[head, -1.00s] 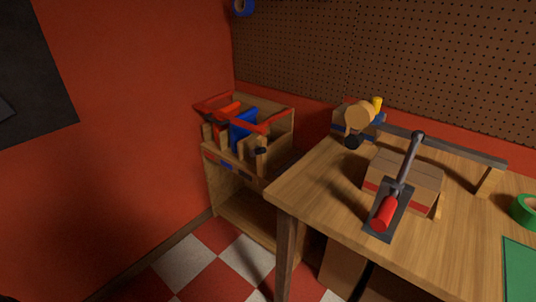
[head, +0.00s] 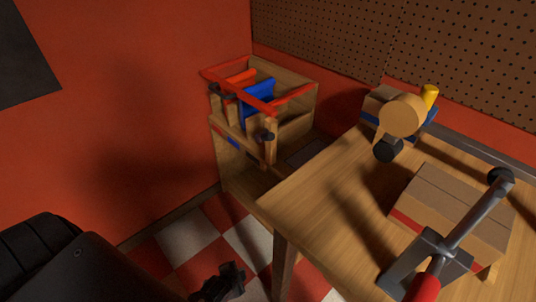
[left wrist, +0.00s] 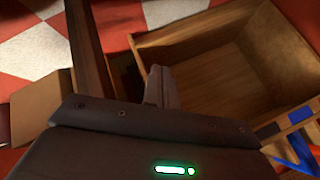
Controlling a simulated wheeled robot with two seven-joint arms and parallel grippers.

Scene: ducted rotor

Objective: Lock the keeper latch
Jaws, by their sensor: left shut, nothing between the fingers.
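I cannot tell for certain which part is the keeper latch. A grey lever (head: 466,225) with a red handle (head: 424,289) rises from a dark plate (head: 400,275) on the bench, in front of a cardboard box. A wooden stand (head: 240,158) at the left of the bench carries red rails, a blue panel (head: 257,98) and black knobs (head: 267,136). My left gripper (head: 224,283) is low over the floor, apart from the stand and bench. In the left wrist view its fingers (left wrist: 161,87) are shut and empty, before the stand's open wooden compartment (left wrist: 235,65). My right gripper is out of view.
The wooden bench (head: 320,195) fills the right side. On it are the cardboard box (head: 430,197) and a wooden device with a round disc (head: 402,115), a black knob and a yellow cylinder (head: 430,95). A red wall stands left. The checkered floor is open below.

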